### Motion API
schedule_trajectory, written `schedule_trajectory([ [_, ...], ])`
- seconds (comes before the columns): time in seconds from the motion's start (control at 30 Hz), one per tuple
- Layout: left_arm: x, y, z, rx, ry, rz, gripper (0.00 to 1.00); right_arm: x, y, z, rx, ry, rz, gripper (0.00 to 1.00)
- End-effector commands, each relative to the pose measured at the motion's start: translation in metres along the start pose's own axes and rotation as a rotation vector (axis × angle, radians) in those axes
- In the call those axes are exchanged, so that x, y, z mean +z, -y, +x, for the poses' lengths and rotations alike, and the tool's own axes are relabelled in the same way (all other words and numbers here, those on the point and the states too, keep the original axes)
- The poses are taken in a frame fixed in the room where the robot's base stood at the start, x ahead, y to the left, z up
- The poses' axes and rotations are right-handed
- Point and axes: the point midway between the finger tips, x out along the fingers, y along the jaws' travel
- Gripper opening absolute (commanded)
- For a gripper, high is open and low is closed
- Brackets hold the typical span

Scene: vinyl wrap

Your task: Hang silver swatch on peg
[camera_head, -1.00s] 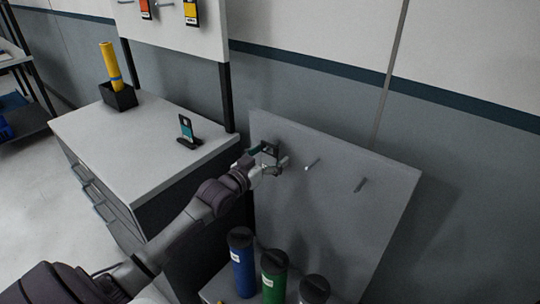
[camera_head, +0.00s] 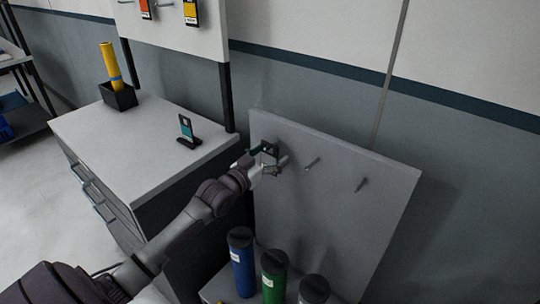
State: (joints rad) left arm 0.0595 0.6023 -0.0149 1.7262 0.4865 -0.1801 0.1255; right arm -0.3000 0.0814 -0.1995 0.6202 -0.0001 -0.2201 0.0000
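A tilted grey panel (camera_head: 340,215) carries two bare pegs, a middle peg (camera_head: 312,163) and a right peg (camera_head: 361,184). My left gripper (camera_head: 273,160) is at the panel's upper left, left of the middle peg. Its fingers cover that part of the panel, and a small dark piece shows by them. I cannot tell whether this is part of the gripper or the silver swatch, nor whether the fingers are shut on anything. I cannot make out a silver swatch elsewhere. My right gripper is out of view.
A cabinet (camera_head: 150,150) at left bears a small stand with a teal card (camera_head: 187,130) and a black box (camera_head: 118,96) with a yellow roll. Blue (camera_head: 241,262), green (camera_head: 274,276) and silver-grey (camera_head: 314,290) rolls stand below the panel. Orange (camera_head: 146,8) and yellow (camera_head: 191,12) swatches hang above.

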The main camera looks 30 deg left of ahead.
Motion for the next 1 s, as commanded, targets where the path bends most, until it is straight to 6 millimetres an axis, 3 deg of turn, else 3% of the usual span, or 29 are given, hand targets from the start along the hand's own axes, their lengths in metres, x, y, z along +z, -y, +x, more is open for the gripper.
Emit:
schedule_trajectory([
  [0.37, 0.001, 0.000, -0.005, 0.000, 0.001, 0.000, 0.90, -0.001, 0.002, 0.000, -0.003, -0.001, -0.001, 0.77],
  [0.47, 0.002, 0.000, -0.018, 0.000, 0.002, 0.000, 0.90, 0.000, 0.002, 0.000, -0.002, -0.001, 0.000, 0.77],
  [0.8, 0.002, 0.000, -0.085, 0.000, 0.005, 0.000, 0.90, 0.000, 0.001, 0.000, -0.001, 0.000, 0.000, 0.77],
  [1.0, 0.002, 0.000, -0.111, 0.000, 0.003, 0.000, 0.90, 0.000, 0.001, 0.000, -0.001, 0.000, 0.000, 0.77],
])
